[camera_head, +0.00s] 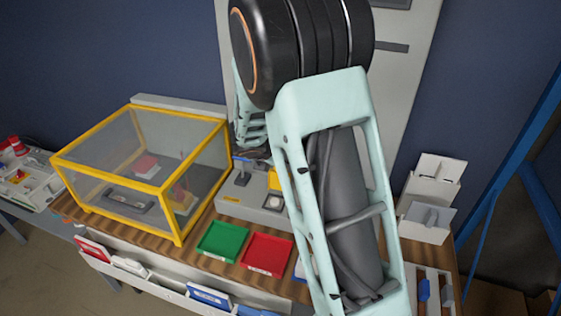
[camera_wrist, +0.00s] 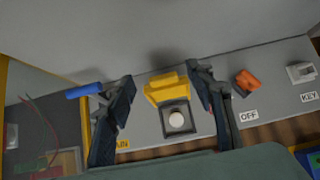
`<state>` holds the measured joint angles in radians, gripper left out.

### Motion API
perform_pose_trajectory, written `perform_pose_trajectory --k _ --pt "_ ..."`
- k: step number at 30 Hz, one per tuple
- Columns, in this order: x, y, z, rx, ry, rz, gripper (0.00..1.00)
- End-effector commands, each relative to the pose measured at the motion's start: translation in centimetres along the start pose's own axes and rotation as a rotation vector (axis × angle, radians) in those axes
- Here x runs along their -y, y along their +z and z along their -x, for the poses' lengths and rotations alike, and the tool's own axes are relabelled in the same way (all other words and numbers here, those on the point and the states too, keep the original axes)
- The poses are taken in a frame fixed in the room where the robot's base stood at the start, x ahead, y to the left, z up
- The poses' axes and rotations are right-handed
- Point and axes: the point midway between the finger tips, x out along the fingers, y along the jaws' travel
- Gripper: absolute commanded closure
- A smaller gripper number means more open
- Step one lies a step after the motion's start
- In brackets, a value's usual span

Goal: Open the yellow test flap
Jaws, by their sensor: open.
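The yellow test flap (camera_wrist: 166,88) stands raised at the far side of a dark square base in the wrist view. A round white button (camera_wrist: 176,121) shows uncovered in front of it. Both are also seen on the grey control box in the head view, the flap (camera_head: 274,179) partly behind my arm. My gripper (camera_wrist: 161,75) is open, with one dark finger on each side of the flap. I see no clear contact between fingers and flap. In the head view my arm hides much of the gripper.
The grey box also carries a blue handle (camera_wrist: 85,90), an orange switch (camera_wrist: 247,82) labelled OFF and a key switch (camera_wrist: 301,72). A yellow-framed clear case (camera_head: 135,165) stands left. Green (camera_head: 222,241) and red (camera_head: 266,254) trays lie in front.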

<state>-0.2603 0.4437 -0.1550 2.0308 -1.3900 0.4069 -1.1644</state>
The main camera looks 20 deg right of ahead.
Motion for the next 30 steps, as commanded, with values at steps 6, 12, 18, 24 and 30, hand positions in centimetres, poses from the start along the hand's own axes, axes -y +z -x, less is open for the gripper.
perform_pose_trajectory --k 6,12,18,24,30 --pt "0.0 0.1 4.2 0.003 0.001 -0.002 0.51" --pt "0.1 0.2 7.0 0.005 -0.001 -0.001 0.51" --pt "0.1 0.1 8.2 0.003 -0.003 0.0 0.51" --pt "0.1 0.1 8.3 0.002 -0.003 0.001 0.51" --pt "0.1 0.1 8.3 0.003 -0.003 0.001 0.51"
